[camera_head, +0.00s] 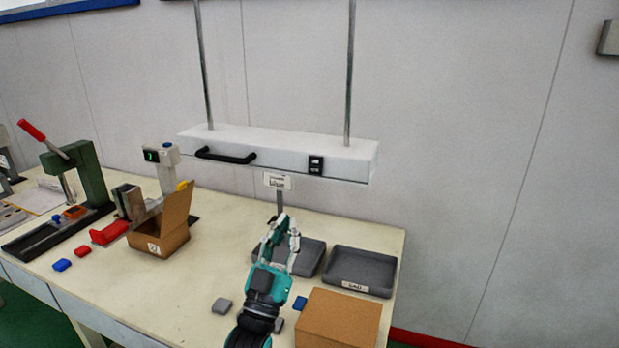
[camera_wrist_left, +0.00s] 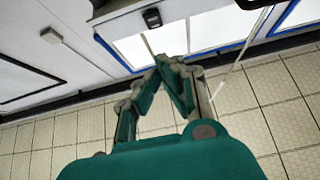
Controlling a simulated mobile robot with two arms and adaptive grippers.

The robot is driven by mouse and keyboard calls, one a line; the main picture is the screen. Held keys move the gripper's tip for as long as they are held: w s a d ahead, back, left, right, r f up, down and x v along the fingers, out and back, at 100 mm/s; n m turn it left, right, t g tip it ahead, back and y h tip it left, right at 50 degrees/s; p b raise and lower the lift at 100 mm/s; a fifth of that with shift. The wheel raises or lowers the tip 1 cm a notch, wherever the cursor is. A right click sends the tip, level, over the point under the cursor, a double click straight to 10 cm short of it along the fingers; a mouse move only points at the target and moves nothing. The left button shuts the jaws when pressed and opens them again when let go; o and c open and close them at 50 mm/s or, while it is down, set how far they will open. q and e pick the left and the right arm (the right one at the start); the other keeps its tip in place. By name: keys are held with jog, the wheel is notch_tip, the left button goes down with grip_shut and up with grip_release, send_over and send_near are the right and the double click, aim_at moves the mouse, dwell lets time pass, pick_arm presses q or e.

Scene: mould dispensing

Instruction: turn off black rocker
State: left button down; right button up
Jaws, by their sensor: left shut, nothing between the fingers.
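The black rocker (camera_head: 316,165) is on the front face of a white hanging box (camera_head: 290,147), right of its black handle. It also shows near the top of the left wrist view (camera_wrist_left: 152,18). My left gripper (camera_head: 288,222) is below the box, over the grey trays, apart from the rocker. In the left wrist view its fingertips (camera_wrist_left: 174,62) meet and hold nothing. Which side of the rocker is pressed is too small to tell. My right gripper is in neither view.
A black handle (camera_head: 226,156) sticks out from the box. A small sign (camera_head: 277,181) stands below it. A grey tray (camera_head: 360,270) and a closed cardboard box (camera_head: 340,318) are at the right. An open carton (camera_head: 160,238) and a green press (camera_head: 92,170) stand at the left.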

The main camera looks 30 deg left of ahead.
pick_arm(q)
jog(key=p, duration=0.5)
send_near(316, 158)
notch_tip(316, 158, up, 4)
jog(key=shift+w+a+f+p, duration=0.15)
jog(key=shift+w+a+p, duration=0.05)
jog(key=shift+w, duration=0.45)
jog(key=shift+w+a+f+p, duration=0.15)
jog(key=shift+w+p, duration=0.1)
jog(key=shift+w, duration=0.4)
jog(key=shift+w+a+f+p, duration=0.15)
jog(key=shift+w+a+p, duration=0.05)
jog(key=shift+w, duration=0.5)
jog(key=shift+s, duration=0.1)
